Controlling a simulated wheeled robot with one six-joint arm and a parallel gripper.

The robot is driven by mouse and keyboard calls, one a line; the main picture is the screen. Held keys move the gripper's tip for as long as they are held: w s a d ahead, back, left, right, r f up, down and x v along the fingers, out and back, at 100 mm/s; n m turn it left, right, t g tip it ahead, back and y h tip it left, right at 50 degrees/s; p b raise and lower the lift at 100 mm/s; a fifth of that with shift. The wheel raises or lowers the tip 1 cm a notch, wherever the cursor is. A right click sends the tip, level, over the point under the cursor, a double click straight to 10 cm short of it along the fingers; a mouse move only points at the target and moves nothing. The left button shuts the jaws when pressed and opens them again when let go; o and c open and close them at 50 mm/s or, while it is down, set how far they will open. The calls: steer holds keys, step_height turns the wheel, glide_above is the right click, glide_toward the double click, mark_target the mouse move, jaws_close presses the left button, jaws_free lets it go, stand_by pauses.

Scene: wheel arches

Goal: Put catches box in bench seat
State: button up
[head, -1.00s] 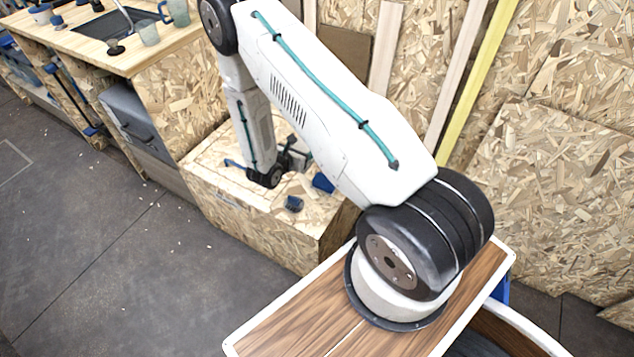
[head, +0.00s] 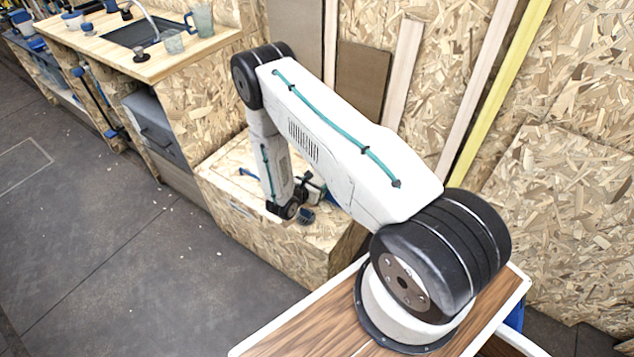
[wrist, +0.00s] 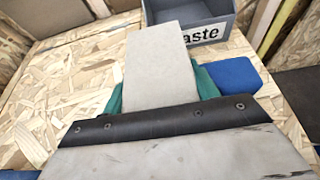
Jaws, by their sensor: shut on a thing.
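The bench seat (head: 225,178) is a chipboard box left of centre in the head view, and its board also fills the left of the wrist view (wrist: 75,85). My gripper (head: 308,190) is low over its top at the right. In the wrist view a pale grey finger (wrist: 160,75) is shut against a teal thing (wrist: 205,82), which shows on both sides of it. The finger hides most of that thing, so I cannot tell whether it is the catches box. A blue block (wrist: 235,76) is just right of it.
A grey bin (wrist: 200,22) with a partly hidden label ending in "aste" stands beyond the finger. A small dark blue object (head: 306,216) is by my gripper on the bench. A worktop with a sink (head: 135,32) is at the left. The floor (head: 110,240) in front is clear.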

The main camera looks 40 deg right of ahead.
steer(key=o, duration=1.2)
steer(key=shift+f, duration=0.1)
